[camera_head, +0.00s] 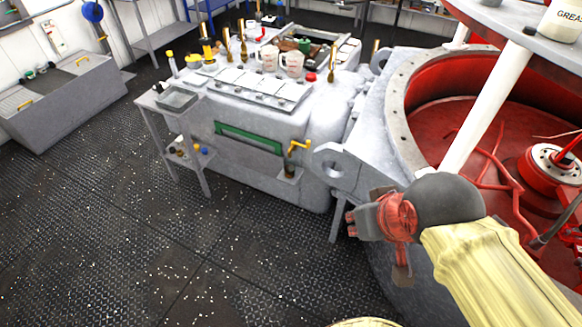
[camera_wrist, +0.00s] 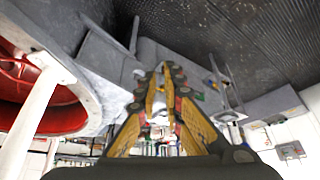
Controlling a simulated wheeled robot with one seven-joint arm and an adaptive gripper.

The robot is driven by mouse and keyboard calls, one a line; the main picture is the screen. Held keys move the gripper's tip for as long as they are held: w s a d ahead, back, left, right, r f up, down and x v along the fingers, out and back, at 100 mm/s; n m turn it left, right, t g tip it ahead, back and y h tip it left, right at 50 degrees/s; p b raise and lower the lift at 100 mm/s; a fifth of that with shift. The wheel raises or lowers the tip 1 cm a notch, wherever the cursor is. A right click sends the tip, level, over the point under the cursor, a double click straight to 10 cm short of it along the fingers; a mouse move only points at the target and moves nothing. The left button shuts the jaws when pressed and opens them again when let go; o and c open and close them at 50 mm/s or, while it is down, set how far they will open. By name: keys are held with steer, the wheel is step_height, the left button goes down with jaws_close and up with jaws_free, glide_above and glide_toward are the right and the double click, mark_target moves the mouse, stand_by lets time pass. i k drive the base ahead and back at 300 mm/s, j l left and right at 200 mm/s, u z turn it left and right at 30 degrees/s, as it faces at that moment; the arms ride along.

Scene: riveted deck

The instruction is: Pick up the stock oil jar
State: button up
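I cannot tell for certain which thing is the stock oil jar. Two clear jugs with red markings, a left one (camera_head: 267,58) and a right one (camera_head: 292,63), stand on top of the grey machine (camera_head: 250,140) in the head view. A pale container lettered "GREASE" (camera_head: 562,20) stands at the top right, cut off by the picture edge. My gripper (camera_head: 372,222) is beside the machine's right end, below and right of the jugs, and touches neither. In the wrist view its orange fingers (camera_wrist: 166,100) stand apart with nothing held between them.
A round grey housing with a red inside (camera_head: 440,95) is close to my arm on the right. A grey lug (camera_head: 333,166) sticks out near my gripper. A small side table (camera_head: 176,98) stands left of the machine. The dark deck (camera_head: 120,230) is clear at front left.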

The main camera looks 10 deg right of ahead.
mark_target(289, 166)
steer(key=j+z, duration=0.1)
steer(key=z, duration=0.25)
steer(key=i+j+z, duration=0.1)
steer(key=z, duration=0.25)
steer(key=j+z, duration=0.3)
steer(key=i+j+z, duration=0.1)
steer(key=j+z, duration=0.3)
steer(key=j, duration=0.85)
steer(key=k+j+z, duration=0.1)
steer(key=j+z, duration=0.3)
steer(key=j, duration=1.4)
steer(key=k+j, duration=0.1)
steer(key=j, duration=0.5)
